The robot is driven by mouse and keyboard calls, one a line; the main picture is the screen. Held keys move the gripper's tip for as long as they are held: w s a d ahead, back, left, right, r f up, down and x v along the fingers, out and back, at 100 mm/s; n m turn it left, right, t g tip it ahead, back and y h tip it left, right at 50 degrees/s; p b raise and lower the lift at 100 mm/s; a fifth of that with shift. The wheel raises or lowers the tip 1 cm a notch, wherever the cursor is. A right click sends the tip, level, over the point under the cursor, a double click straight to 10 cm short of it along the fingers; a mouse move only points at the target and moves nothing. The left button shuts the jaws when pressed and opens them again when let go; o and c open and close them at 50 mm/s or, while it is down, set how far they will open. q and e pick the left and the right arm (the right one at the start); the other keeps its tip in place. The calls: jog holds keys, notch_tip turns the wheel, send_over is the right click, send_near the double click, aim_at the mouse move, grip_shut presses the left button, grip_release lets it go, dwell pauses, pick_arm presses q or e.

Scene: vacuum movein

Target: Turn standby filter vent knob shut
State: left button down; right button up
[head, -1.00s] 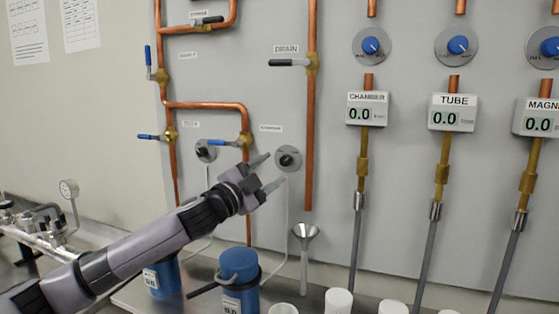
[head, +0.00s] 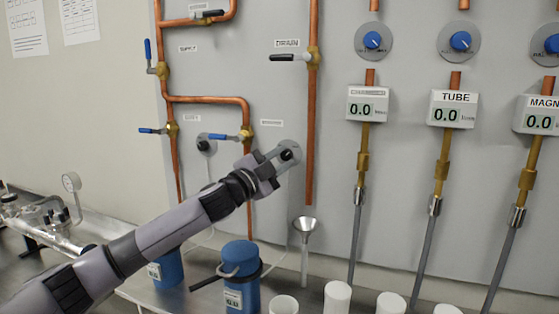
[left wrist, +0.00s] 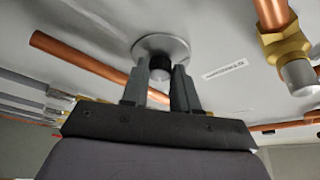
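A small black knob (head: 286,155) sits on a round grey plate on the wall panel, just left of the long vertical copper pipe. The label above it is too small to read. My left gripper (head: 283,158) is at this knob with one finger on each side. In the left wrist view the knob (left wrist: 160,66) is between the two fingertips (left wrist: 161,70), which look closed onto its sides. A similar dark knob (head: 204,145) on a round plate is further left, with nothing at it. My right gripper is not in view.
Blue-handled valves (head: 232,137) on copper pipes are close to the left of my gripper. The drain pipe (head: 310,140) is close on its right, above a funnel (head: 305,225). Blue canisters (head: 240,270) and white cups (head: 337,297) stand below.

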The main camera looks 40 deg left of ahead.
pick_arm(q)
jog(key=shift+f, duration=0.1)
